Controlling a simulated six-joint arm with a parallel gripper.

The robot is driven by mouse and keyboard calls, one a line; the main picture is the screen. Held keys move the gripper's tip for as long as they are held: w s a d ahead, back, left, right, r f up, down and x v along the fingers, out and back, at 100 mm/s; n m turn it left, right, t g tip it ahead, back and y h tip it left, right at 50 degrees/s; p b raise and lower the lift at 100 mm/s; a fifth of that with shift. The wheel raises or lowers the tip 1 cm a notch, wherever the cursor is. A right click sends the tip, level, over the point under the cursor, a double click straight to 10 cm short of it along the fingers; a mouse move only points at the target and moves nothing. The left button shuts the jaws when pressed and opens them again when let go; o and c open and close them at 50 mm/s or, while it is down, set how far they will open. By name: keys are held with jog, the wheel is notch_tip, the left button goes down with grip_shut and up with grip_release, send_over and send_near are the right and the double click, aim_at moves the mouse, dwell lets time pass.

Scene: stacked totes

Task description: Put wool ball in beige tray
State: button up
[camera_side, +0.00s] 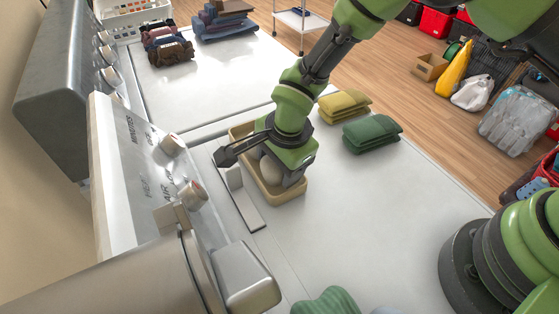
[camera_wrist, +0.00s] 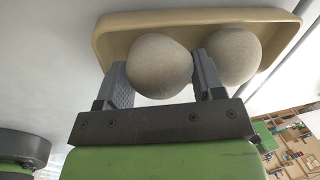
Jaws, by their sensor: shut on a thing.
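A beige tray (camera_side: 291,194) stands on the white worktop, beside the slanted appliance panel. In the wrist view the beige tray (camera_wrist: 115,32) lies behind two round grey-beige wool balls. My gripper (camera_wrist: 162,76) has one wool ball (camera_wrist: 158,68) between its fingers, shut on it. The other wool ball (camera_wrist: 236,57) is just right of the right finger, at the tray. In the side view my gripper (camera_side: 286,172) is low over the tray and a pale wool ball (camera_side: 269,168) shows beside it. Whether the held ball touches the tray floor is hidden.
A yellow cloth stack (camera_side: 345,104) and a green cloth stack (camera_side: 372,133) lie right of the tray. The appliance panel (camera_side: 140,170) with knobs stands close on the left.

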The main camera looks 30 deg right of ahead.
jog(key=shift+f, duration=0.15)
jog(key=o, duration=0.6)
jog(key=shift+o, duration=0.2)
jog(key=s+d+r+n+t, duration=0.1)
jog(key=s+d+r, duration=0.15)
jog(key=r, duration=0.75)
jog(key=s+d+r+n, duration=0.1)
jog(key=d+r, duration=0.2)
jog(key=r, duration=0.7)
jog(key=s+d+r+n+t, duration=0.2)
jog(key=s+d+r+n, duration=0.2)
jog(key=s, duration=0.4)
jog(key=s+d+r+n+t+y, duration=0.1)
jog(key=s+d+r+n+t, duration=0.1)
jog(key=s+d+r+n, duration=0.3)
jog(key=s+d, duration=0.1)
jog(key=s, duration=0.2)
jog(key=shift+d+n+y, duration=0.3)
jog(key=shift+d+n, duration=0.1)
